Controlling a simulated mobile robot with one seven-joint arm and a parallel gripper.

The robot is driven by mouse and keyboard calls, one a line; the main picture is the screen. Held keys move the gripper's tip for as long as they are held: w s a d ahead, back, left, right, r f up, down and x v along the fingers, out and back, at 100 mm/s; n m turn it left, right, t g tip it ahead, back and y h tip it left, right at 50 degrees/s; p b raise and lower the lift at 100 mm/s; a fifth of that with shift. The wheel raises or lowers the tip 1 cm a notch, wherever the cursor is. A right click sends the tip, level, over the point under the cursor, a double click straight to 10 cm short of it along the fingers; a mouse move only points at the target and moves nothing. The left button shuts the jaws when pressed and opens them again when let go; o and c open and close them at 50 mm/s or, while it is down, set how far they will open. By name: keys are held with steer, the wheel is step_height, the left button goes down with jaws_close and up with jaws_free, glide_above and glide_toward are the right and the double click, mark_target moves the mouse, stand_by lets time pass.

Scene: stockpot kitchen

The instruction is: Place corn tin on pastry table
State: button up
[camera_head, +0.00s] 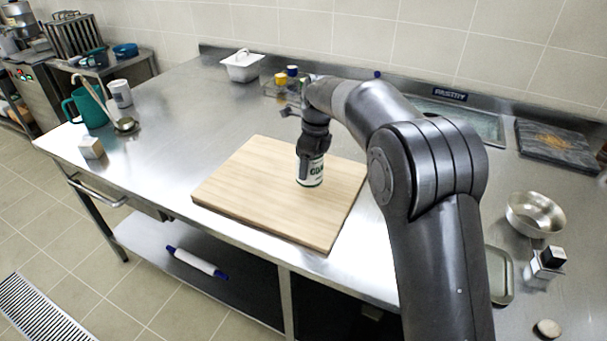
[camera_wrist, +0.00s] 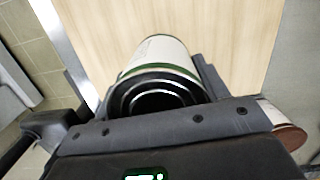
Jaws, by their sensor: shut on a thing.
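The corn tin (camera_head: 311,174), white with a green edge and dark lettering, is upright at the wooden board on the pastry table. My gripper (camera_head: 312,160) is shut on it from above. In the wrist view the tin (camera_wrist: 158,52) sits between the fingers of my gripper (camera_wrist: 160,90), with the pale board behind it. I cannot tell whether the tin's base touches the board. The pastry table (camera_head: 180,150) is a long steel counter with a "PASTRY" label (camera_head: 450,94) at its back edge.
The wooden board (camera_head: 260,185) lies on the table. A green jug (camera_head: 88,108), white mug (camera_head: 120,93) and small box (camera_head: 91,148) stand at the left. A white container (camera_head: 242,67) is at the back. A metal bowl (camera_head: 535,214) is at the right. Steel left of the board is clear.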

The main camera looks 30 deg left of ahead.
steer(key=shift+a+f, duration=0.4)
steer(key=shift+a, duration=0.3)
steer(key=shift+f, duration=2)
steer(key=o, duration=1.3)
steer(key=shift+f, duration=0.15)
steer(key=r, duration=0.4)
steer(key=d+r, duration=0.1)
steer(key=r, duration=0.7)
steer(key=shift+d+r, duration=0.1)
steer(key=shift+d, duration=0.15)
steer(key=shift+d, duration=0.1)
